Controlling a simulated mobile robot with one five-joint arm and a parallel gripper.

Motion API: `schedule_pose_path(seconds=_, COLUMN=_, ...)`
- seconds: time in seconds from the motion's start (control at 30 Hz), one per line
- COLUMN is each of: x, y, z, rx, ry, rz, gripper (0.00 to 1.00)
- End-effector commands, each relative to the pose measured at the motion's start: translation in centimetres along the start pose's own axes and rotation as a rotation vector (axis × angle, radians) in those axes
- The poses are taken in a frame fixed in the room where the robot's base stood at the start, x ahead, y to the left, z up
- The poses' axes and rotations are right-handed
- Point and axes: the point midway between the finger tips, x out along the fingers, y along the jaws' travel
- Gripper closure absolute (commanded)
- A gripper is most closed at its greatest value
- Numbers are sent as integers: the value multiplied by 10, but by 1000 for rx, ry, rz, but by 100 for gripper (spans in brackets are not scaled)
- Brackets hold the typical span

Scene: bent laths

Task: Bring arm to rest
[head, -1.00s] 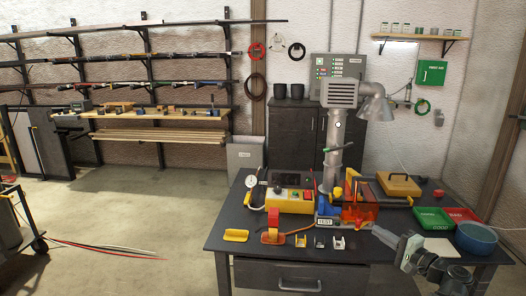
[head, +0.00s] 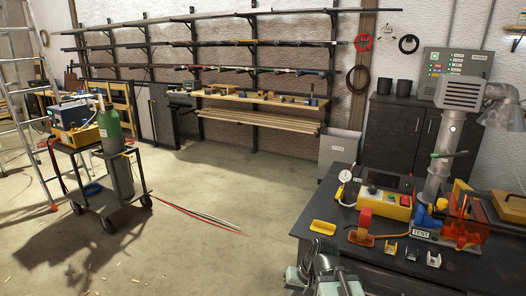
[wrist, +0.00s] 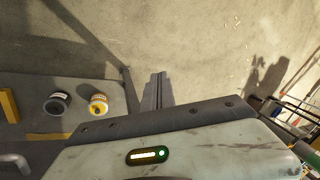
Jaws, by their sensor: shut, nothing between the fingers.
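My arm (head: 325,275) shows at the bottom of the head view, in front of the near left corner of the dark workbench (head: 391,261). In the wrist view my gripper (wrist: 157,82) appears as two dark fingers closed together, with nothing between them. They point out over bare floor, beside a grey surface (wrist: 60,88). My gripper's fingertips cannot be made out in the head view.
A yellow holder (head: 322,227) lies near the bench's left edge. A trolley with a green gas cylinder (head: 117,150) and a ladder (head: 25,120) stand at left. Two small pots (wrist: 98,104) sit on the grey surface. The middle floor (head: 200,185) is mostly clear, with thin rods (head: 200,215) lying there.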

Motion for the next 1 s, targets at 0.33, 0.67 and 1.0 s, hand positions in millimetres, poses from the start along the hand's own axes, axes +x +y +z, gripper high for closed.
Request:
schedule_pose_path(seconds=0.33, x=-66, y=63, z=16, rx=-11, ry=-89, rz=322, gripper=100)
schedule_pose_path(seconds=0.67, x=-142, y=37, z=9, rx=-10, ry=-88, rz=320, gripper=100)
schedule_pose_path(seconds=1.0, x=-144, y=36, z=8, rx=-10, ry=-87, rz=319, gripper=100)
